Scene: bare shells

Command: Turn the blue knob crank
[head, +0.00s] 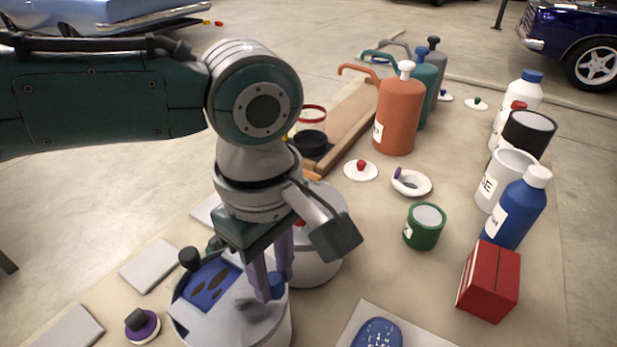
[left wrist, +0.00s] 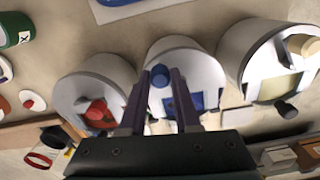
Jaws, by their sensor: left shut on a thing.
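A white round drum (head: 235,322) with a blue panel on top stands at the front of the table. The blue knob (head: 277,285) of its crank sticks up near the right side of the lid. My left gripper (head: 268,288) comes down from above, its purple-grey fingers closed on the blue knob. In the left wrist view the blue knob (left wrist: 160,76) sits between the two fingertips (left wrist: 160,84), on the middle drum (left wrist: 198,62). The finger contact is partly hidden in the head view. My right gripper is in neither view.
Drums with a red knob (left wrist: 97,109) and a cream knob (left wrist: 303,45) flank the middle one. A green can (head: 424,228), red box (head: 488,282), blue bottle (head: 515,212) and orange bottle (head: 398,115) stand farther right or back. Some table between them is bare.

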